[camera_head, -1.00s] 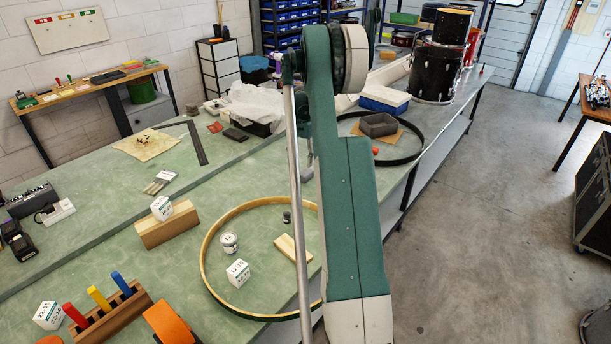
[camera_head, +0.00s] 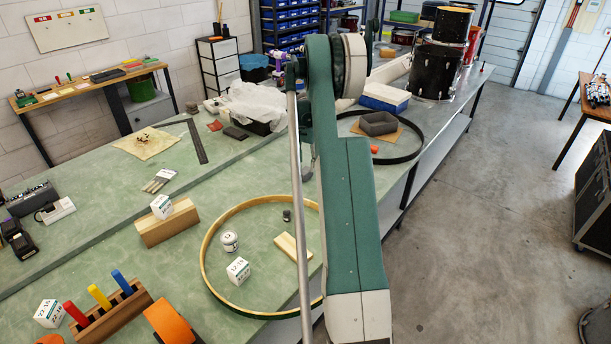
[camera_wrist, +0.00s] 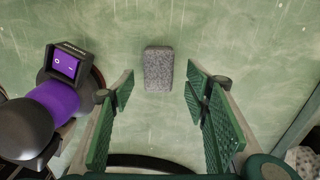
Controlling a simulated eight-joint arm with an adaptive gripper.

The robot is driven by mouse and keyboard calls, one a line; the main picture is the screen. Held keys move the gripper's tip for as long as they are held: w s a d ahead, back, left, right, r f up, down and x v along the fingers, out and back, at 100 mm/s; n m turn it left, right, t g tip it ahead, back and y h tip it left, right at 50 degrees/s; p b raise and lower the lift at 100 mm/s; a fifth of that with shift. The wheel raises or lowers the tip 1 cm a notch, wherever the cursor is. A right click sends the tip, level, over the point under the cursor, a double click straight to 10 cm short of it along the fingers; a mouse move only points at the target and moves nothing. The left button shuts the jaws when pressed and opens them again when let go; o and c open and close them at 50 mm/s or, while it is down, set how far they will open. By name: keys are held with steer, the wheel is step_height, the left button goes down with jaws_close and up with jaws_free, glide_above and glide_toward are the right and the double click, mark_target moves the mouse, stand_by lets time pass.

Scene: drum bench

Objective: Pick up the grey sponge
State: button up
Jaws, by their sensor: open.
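The grey sponge (camera_wrist: 158,68) lies on the green bench top in the upper middle of the wrist view, a speckled block with its long side pointing towards me. My gripper (camera_wrist: 159,90) is open, with one green ridged finger on each side of the picture. The sponge shows in the gap just ahead of the fingertips, with clear room on both sides, and nothing is between the fingers. In the head view my arm covers the middle of the bench and hides my gripper's fingers. I cannot pick out the sponge there with certainty.
A dark curved rim (camera_wrist: 150,161) crosses the bottom of the wrist view. A black hoop (camera_head: 399,161) surrounds a grey open box (camera_head: 378,123). A wooden hoop (camera_head: 207,243) lies nearer.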

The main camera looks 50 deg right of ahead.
mark_target(305, 170)
stand_by(0.3)
steer(key=shift+s+f, duration=0.1)
steer(key=shift+f, duration=2.5)
steer(key=c, duration=0.8)
